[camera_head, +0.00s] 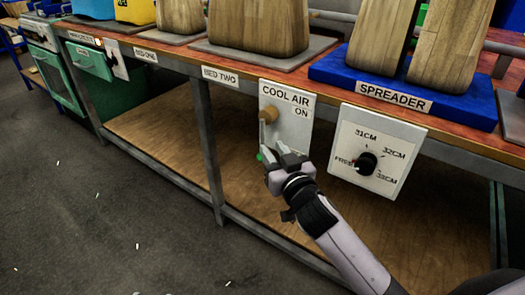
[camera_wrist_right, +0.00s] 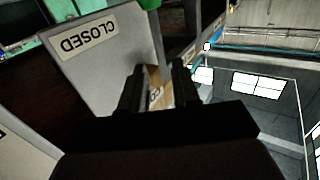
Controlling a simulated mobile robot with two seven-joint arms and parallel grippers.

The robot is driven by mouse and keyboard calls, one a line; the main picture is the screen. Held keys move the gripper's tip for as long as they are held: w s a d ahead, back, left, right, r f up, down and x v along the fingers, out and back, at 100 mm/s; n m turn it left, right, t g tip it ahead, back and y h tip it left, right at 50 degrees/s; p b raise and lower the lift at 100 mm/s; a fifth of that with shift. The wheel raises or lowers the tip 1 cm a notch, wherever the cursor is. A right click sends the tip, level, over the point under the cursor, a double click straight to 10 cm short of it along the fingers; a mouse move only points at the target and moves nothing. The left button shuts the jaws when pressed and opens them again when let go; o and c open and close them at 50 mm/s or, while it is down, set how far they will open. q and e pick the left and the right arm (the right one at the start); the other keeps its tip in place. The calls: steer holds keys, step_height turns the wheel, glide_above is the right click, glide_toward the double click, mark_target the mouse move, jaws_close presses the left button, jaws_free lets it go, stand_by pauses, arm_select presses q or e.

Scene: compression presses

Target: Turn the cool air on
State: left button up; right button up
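The cool air panel (camera_head: 297,128) is a light grey plate under the bench edge, labelled COOL AIR and ON. My right gripper (camera_head: 279,154) is just below and in front of the panel, near the lever's lower end. In the right wrist view its two fingers (camera_wrist_right: 158,88) stand apart, and I see no lever clamped between them. A grey panel with a CLOSED label (camera_wrist_right: 83,43) shows beside them. My left gripper is not in view.
The spreader panel (camera_head: 378,150) with a black dial hangs to the right. The bench's wooden top edge (camera_head: 228,68) runs above, with a blue spreader base (camera_head: 350,75) on it. A grey bench leg (camera_head: 207,140) stands left of the panel. A wooden lower shelf (camera_head: 165,130) lies below.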

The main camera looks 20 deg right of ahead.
mark_target(263, 136)
steer(key=shift+w, duration=0.45)
steer(key=shift+w+a+b, duration=0.15)
steer(key=shift+w+b, duration=0.35)
steer(key=shift+w, duration=1.15)
steer(key=shift+w+a+b, duration=0.15)
steer(key=shift+w+b, duration=0.3)
steer(key=shift+w, duration=1.15)
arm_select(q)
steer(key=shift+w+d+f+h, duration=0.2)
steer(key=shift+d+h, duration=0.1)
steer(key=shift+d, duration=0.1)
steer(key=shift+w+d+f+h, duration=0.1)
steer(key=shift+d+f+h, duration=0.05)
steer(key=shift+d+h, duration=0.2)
arm_select(e)
jaws_close()
